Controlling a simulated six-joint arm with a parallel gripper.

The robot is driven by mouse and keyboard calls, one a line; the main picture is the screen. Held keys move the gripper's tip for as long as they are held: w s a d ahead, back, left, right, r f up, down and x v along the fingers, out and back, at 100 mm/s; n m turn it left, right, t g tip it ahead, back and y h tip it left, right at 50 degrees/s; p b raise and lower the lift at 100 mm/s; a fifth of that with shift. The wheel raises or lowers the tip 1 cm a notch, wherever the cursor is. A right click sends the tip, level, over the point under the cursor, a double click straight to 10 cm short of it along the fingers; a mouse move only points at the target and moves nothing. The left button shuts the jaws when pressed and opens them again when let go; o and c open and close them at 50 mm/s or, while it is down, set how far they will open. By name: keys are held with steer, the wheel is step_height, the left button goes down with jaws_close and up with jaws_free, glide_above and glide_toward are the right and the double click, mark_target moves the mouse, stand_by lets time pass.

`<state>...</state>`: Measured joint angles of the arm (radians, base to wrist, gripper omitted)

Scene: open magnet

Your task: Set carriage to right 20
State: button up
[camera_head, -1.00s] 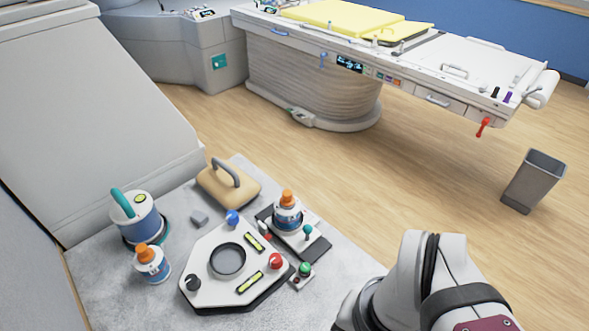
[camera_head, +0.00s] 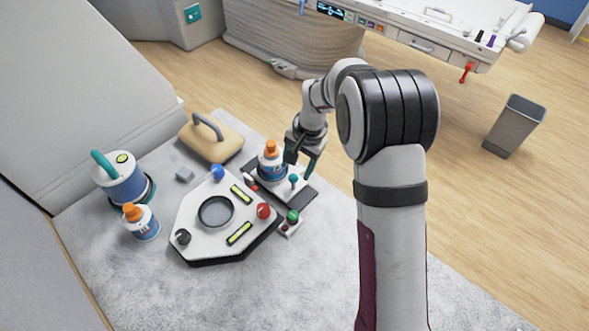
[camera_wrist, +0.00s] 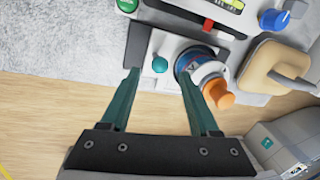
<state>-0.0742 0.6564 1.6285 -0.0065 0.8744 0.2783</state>
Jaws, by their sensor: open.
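The carriage is a small white plate (camera_head: 284,186) on a dark base (camera_head: 303,194), right of the white panel. A teal knob (camera_head: 293,179) rises from it, and an orange-capped bottle (camera_head: 271,161) stands on it. In the wrist view the teal knob (camera_wrist: 160,64) appears between and just beyond my fingertips, with the bottle (camera_wrist: 210,82) to its right. My gripper (camera_head: 301,166) is open, near the knob and just right of the bottle. My gripper's teal fingers (camera_wrist: 160,76) hold nothing. Any scale marks are too small to read.
The white panel (camera_head: 190,229) has blue, red and black knobs. A green-button box (camera_head: 290,222) sits near the carriage. A second bottle (camera_head: 143,225), a blue canister (camera_head: 122,185) and a tan handled block (camera_head: 207,148) stand left. The front of the grey table is clear.

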mark_target(294, 175)
steer(key=shift+w+a+f, duration=0.1)
steer(key=shift+a+f, duration=0.05)
steer(key=shift+f, duration=0.8)
steer(key=shift+w+a+f, duration=0.1)
steer(key=shift+a+f, duration=0.05)
steer(key=shift+f, duration=0.8)
steer(key=shift+c, duration=0.2)
jaws_close()
